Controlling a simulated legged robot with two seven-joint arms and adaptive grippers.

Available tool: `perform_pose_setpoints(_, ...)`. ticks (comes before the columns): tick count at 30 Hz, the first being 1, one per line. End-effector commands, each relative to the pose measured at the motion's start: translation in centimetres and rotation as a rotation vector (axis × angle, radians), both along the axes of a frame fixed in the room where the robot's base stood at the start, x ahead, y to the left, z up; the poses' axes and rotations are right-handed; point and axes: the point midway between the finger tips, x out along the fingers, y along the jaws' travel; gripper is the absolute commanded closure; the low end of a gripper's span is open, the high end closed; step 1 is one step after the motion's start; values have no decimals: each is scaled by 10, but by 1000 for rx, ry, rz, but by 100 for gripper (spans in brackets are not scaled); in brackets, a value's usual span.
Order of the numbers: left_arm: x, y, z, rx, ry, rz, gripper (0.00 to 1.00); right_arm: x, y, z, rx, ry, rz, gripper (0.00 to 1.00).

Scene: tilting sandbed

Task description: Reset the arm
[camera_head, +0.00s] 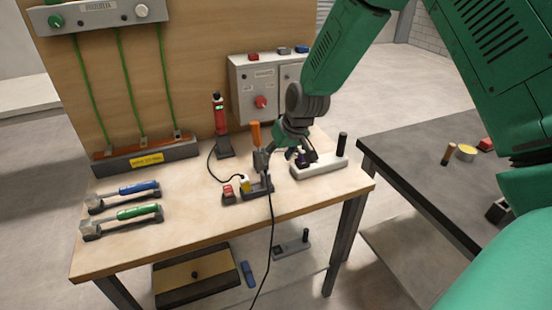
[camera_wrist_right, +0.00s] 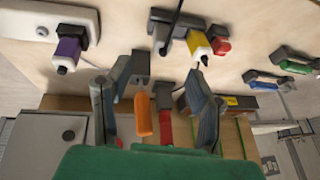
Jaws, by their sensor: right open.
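My right arm reaches in from the top right in the head view. Its gripper (camera_head: 283,158) is over the right half of the wooden workbench (camera_head: 190,230). The fingers are spread with nothing between them. In the wrist view the open fingers (camera_wrist_right: 157,85) show an orange handle (camera_wrist_right: 143,115) and a red tool (camera_wrist_right: 165,128) beyond the gap. The orange handle (camera_head: 256,134) stands right by the gripper in the head view; I cannot tell whether they touch. My left gripper is not in view.
A white-based fixture (camera_head: 320,168) with a black post stands right of the gripper. A red tool (camera_head: 220,120) stands upright to its left. Grey boxes (camera_head: 258,88) are behind. Blue (camera_head: 138,187) and green (camera_head: 137,212) handled tools lie left. A dark table (camera_head: 420,155) is at right.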

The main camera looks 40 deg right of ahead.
Motion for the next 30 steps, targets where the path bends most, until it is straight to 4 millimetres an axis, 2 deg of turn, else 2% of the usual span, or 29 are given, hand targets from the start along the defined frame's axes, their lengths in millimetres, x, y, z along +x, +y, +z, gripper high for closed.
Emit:
perform_pose_setpoints(11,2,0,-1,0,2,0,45,-1,1,-2,-1,2,1,52)
perform_pose_setpoints(14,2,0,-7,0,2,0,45,-11,6,-21,-8,18,8,52)
perform_pose_setpoints(17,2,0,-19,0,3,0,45,-35,20,-64,-28,54,28,52)
perform_pose_setpoints(20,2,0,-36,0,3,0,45,-77,38,-124,-53,107,58,52)
perform_pose_setpoints(21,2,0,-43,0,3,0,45,-97,45,-147,-64,130,72,52)
perform_pose_setpoints(23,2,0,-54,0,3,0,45,-128,55,-180,-78,162,93,52)
perform_pose_setpoints(24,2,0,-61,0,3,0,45,-151,62,-201,-88,185,110,52)
perform_pose_setpoints(26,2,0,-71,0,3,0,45,-186,71,-228,-100,216,134,52)
perform_pose_setpoints(27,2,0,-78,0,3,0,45,-210,76,-244,-105,239,151,52)
perform_pose_setpoints(30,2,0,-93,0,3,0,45,-265,88,-275,-115,286,189,52)
